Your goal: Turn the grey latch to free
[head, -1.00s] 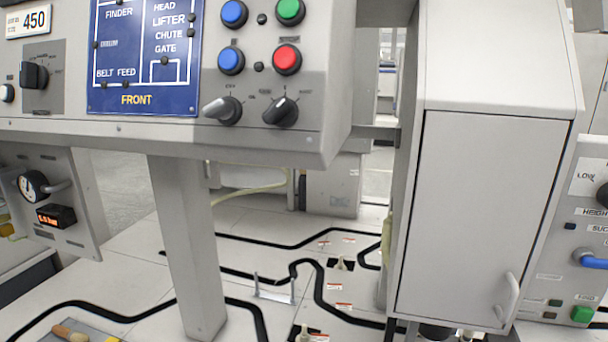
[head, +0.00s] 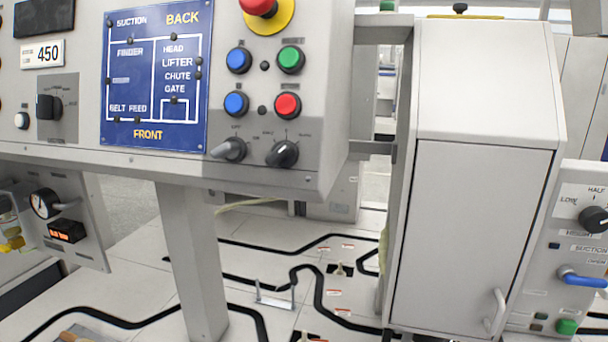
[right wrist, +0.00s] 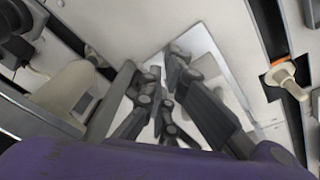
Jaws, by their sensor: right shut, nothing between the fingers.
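I cannot tell for certain which part is the grey latch. In the head view a grey pointer knob (head: 229,149) sits on the control panel, beside a black selector knob (head: 283,153); its label is too small to read. Small pale levers (head: 339,269) stand in slots in the deck, with red-marked labels. In the right wrist view a pale lever (right wrist: 282,74) stands in a dark slot at the right, apart from my fingers. My right gripper (right wrist: 165,68) is shut and empty, in front of a shiny plate (right wrist: 205,60). My left gripper is not in view.
A tall grey cabinet (head: 472,220) with a handle stands right of centre. A side panel (head: 577,240) carries a blue lever (head: 582,278). A support post (head: 195,255) and a small metal bracket (head: 275,298) stand on the light deck, which has black grooves.

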